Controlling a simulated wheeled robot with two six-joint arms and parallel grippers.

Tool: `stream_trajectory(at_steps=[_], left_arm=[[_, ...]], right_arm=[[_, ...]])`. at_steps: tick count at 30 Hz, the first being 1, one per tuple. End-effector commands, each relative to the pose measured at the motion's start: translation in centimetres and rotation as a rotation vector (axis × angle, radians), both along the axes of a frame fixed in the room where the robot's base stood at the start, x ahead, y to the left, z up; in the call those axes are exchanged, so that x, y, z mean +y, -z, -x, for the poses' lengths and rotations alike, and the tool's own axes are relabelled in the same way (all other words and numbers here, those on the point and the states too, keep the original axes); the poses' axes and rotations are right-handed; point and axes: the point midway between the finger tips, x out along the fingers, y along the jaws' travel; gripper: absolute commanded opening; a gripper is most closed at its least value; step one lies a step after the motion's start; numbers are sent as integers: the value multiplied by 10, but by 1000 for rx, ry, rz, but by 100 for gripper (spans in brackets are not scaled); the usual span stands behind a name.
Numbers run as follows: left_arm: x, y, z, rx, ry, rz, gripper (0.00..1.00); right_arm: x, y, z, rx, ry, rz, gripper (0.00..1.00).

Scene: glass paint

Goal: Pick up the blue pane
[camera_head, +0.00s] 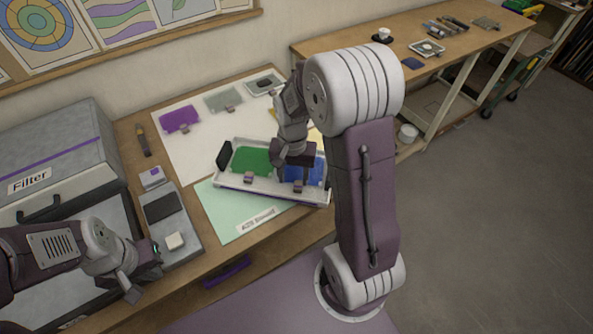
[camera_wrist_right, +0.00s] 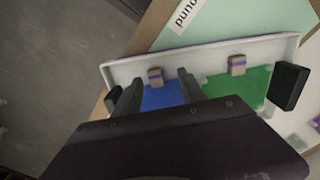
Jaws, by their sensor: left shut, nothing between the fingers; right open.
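The blue pane (camera_head: 316,168) lies in a white tray (camera_head: 235,183), to the right of a green pane (camera_head: 251,161). My right gripper (camera_head: 297,180) is open above the blue pane and partly hides it. In the right wrist view, the blue pane (camera_wrist_right: 161,97) shows between the two fingers (camera_wrist_right: 161,78). A small tan block with a purple stripe (camera_wrist_right: 155,76) sits at its edge, between the fingertips; contact cannot be told. My left gripper (camera_head: 157,252) is shut and empty at the lower left, beside a grey device.
The tray has a black handle (camera_head: 224,155) and rests partly on a mint mat (camera_head: 235,222). A purple pane (camera_head: 180,119) and a grey-green pane (camera_head: 223,99) lie behind on white paper. The grey device (camera_head: 190,250) and a Filter box (camera_head: 60,150) stand left.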

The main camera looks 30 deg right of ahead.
Motion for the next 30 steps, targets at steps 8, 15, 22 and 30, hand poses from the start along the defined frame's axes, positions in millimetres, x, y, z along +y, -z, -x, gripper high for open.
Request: stream_trajectory(at_steps=[8,15,22,30], left_arm=[[0,5,0,-1,0,0,0],[0,6,0,0,0,0,0],[0,6,0,0,0,0,0],[0,6,0,0,0,0,0]], right_arm=[[-6,36,-1,4,2,-1,49],[-6,52,-2,-1,0,1,49],[-6,52,-2,-1,0,1,21],[-6,51,-2,-1,0,1,0]])
